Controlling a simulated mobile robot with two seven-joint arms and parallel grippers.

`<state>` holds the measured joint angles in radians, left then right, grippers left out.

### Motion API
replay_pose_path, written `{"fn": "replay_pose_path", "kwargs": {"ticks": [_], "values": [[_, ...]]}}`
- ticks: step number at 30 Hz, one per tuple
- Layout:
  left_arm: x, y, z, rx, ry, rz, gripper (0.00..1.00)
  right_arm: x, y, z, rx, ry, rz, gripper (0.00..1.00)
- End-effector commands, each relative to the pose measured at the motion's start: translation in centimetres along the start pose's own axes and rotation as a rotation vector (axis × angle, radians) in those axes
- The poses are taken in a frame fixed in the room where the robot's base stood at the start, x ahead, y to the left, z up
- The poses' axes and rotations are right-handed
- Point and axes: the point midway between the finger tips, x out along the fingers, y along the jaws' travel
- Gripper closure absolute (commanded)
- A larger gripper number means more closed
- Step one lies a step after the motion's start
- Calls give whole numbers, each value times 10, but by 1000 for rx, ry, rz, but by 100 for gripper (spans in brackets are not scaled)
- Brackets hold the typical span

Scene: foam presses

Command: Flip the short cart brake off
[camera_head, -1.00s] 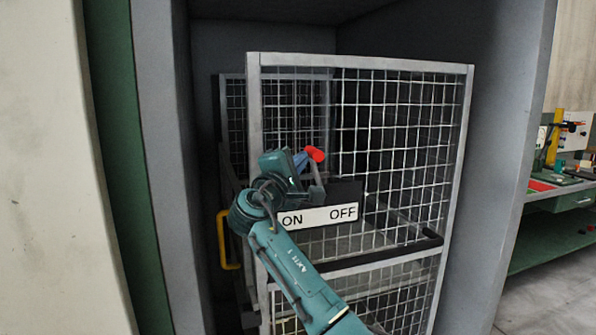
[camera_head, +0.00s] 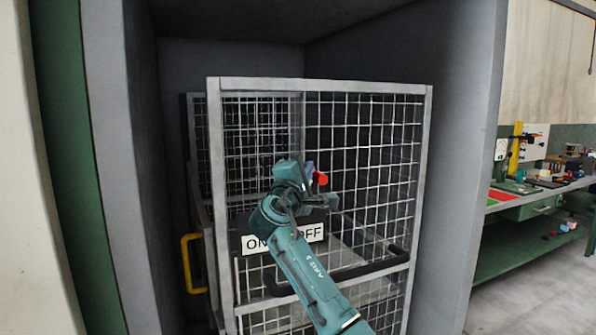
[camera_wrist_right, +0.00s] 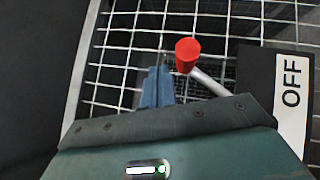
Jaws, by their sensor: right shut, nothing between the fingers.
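The short cart (camera_head: 320,88) is a grey frame with wire mesh, standing inside a grey bay. Its brake lever has a red knob (camera_head: 320,178) that stands above the OFF end of the black and white ON/OFF plate (camera_head: 254,243). The red knob (camera_wrist_right: 187,55) and its metal rod also show in the right wrist view, beside the OFF lettering (camera_wrist_right: 291,83). My right gripper (camera_head: 308,170) is shut and empty, just left of the knob. Its blue fingers (camera_wrist_right: 157,85) are close to the knob; contact is unclear. My arm hides the plate's middle and the lever's base. My left gripper is out of view.
A yellow handle (camera_head: 187,264) is at the cart's left. A black bar handle (camera_head: 365,268) crosses its front below the plate. Grey bay walls (camera_head: 455,150) stand close on both sides. A green workbench (camera_head: 530,210) with tools is at the far right, with open floor before it.

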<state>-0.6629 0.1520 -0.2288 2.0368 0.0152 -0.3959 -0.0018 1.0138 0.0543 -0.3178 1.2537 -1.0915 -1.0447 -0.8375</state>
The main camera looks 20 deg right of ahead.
Motion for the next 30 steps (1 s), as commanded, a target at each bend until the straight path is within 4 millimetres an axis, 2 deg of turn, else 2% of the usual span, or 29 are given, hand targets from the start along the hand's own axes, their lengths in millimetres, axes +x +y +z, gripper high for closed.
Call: {"fn": "replay_pose_path", "kwargs": {"ticks": [21, 30], "values": [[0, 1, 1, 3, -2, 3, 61, 5, -5, 5, -1, 1, 0, 100], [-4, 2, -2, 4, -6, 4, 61, 10, 1, 8, 0, 0, 1, 100]]}}
